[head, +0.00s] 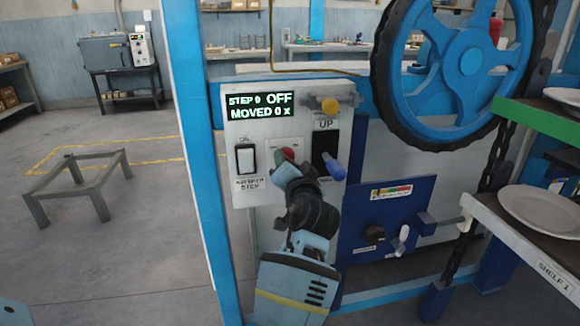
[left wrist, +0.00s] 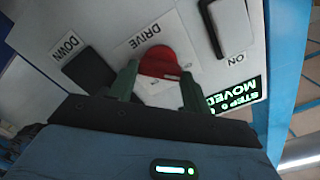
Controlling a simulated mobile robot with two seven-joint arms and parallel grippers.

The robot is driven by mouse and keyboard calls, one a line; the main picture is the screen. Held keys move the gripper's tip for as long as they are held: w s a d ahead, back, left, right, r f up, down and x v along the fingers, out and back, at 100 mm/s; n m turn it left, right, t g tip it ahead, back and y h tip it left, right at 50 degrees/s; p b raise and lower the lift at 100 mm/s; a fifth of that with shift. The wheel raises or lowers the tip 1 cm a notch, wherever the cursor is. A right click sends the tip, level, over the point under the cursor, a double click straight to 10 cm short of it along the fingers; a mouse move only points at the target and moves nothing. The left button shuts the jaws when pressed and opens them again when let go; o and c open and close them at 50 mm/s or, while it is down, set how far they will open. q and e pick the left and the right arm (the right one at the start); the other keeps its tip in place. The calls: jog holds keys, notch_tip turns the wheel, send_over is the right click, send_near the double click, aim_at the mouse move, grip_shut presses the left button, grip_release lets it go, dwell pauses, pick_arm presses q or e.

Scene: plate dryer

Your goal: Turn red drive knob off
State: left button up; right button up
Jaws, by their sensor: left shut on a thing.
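The red drive knob (head: 288,153) sits in the lower middle of the grey control panel (head: 240,130), mostly hidden behind my left gripper (head: 285,165) in the head view. In the left wrist view the red knob (left wrist: 160,62) lies between the two dark green fingers of my left gripper (left wrist: 158,82), under the word DRIVE. The gripper is shut on it. The panel's display (head: 262,107) reads STEP 0, OFF, MOVED 0 x. My right gripper is not in view.
A white rocker switch (head: 246,159) is left of the knob. A large blue wheel (head: 465,65) and plate shelves (head: 520,235) stand farther right.

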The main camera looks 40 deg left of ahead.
pick_arm(q)
jog(key=shift+r, duration=0.15)
jog(key=o, duration=1)
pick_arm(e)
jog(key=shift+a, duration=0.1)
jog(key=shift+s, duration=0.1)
